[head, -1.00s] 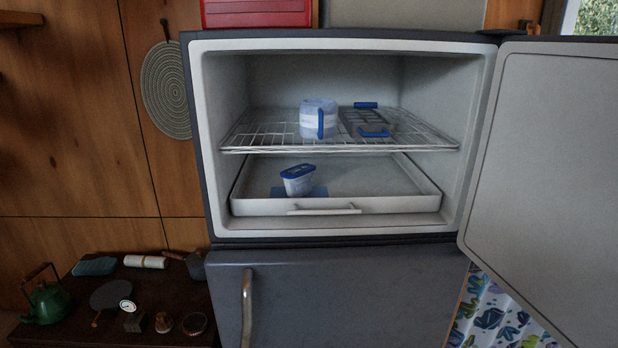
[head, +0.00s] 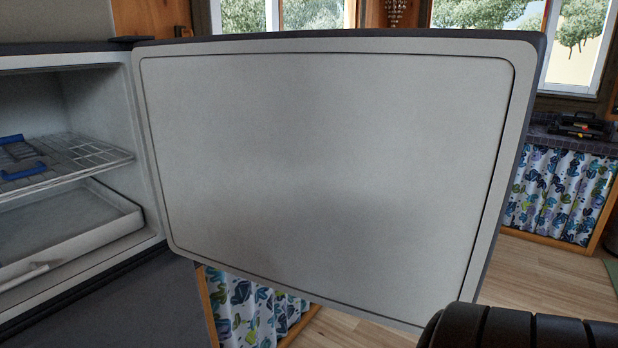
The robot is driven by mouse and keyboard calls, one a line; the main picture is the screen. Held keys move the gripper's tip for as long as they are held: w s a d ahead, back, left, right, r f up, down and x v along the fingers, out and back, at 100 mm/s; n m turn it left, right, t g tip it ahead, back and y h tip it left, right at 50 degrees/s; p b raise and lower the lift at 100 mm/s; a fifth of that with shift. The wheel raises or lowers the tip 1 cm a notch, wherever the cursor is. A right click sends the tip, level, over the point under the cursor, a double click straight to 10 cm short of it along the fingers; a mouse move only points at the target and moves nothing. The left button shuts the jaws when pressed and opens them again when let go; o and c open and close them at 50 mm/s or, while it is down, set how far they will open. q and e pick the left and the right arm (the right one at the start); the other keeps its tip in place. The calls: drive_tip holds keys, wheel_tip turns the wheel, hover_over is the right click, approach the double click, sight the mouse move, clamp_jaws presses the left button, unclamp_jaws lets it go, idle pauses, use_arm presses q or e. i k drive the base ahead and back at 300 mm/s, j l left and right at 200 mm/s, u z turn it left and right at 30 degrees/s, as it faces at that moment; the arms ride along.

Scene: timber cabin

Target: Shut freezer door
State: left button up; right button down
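The freezer door (head: 330,170) stands wide open in the head view, its pale inner panel facing me. It is hinged at its left side, beside the open freezer compartment (head: 90,110) at the left edge. Inside the compartment are a wire shelf (head: 95,152) holding a blue-handled item (head: 22,165), and a white drawer (head: 110,212) below. A black ribbed part of my arm (head: 530,330) shows at the bottom right, near the door's lower free corner. Neither gripper's fingers are in view.
Behind the door are windows (head: 490,12) and a counter with a patterned curtain (head: 560,195) at the right. Another patterned curtain (head: 245,300) shows under the door. Wooden floor (head: 545,275) lies open at the right.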

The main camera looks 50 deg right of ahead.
sight(370, 174)
drive_tip(key=k+l+u, duration=0.1)
drive_tip(key=l, duration=0.75)
drive_tip(key=k+l+u, duration=0.15)
drive_tip(key=l, duration=0.3)
drive_tip(key=k+l, duration=0.1)
drive_tip(key=l, duration=0.3)
drive_tip(key=k+l+u, duration=0.15)
drive_tip(key=l, duration=0.25)
drive_tip(key=k+l, duration=0.1)
drive_tip(key=l, duration=0.3)
drive_tip(key=k+l+u, duration=0.15)
drive_tip(key=l, duration=0.25)
